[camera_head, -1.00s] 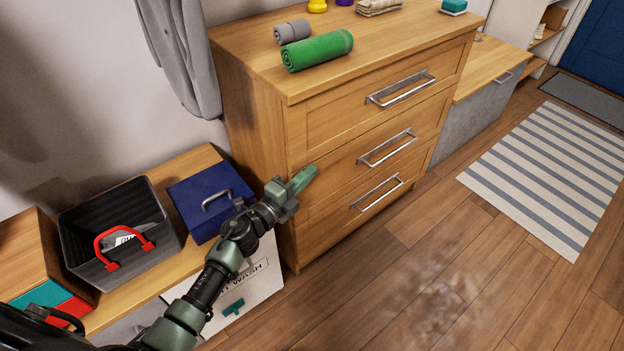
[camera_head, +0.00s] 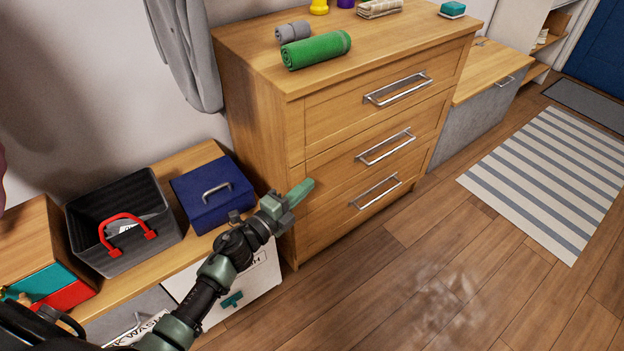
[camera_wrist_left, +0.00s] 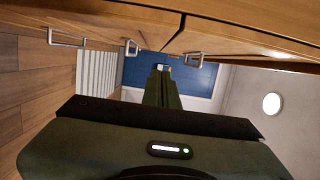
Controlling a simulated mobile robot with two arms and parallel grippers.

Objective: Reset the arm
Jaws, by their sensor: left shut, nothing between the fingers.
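My left arm comes in from the lower left in the head view. Its green left gripper (camera_head: 300,192) is shut and empty, held in front of the left end of the wooden dresser (camera_head: 345,110), near the lower drawers. In the left wrist view the shut fingers (camera_wrist_left: 161,72) point away from the camera, with the dresser front and its handles along the top. I cannot tell whether the fingertips touch the dresser. My right gripper is not in view.
A low bench at left carries a black bin (camera_head: 125,222) with a red handle and a blue box (camera_head: 212,192). Rolled green (camera_head: 316,50) and grey towels lie on the dresser. A striped rug (camera_head: 545,175) lies at right. The wooden floor (camera_head: 400,290) in front is clear.

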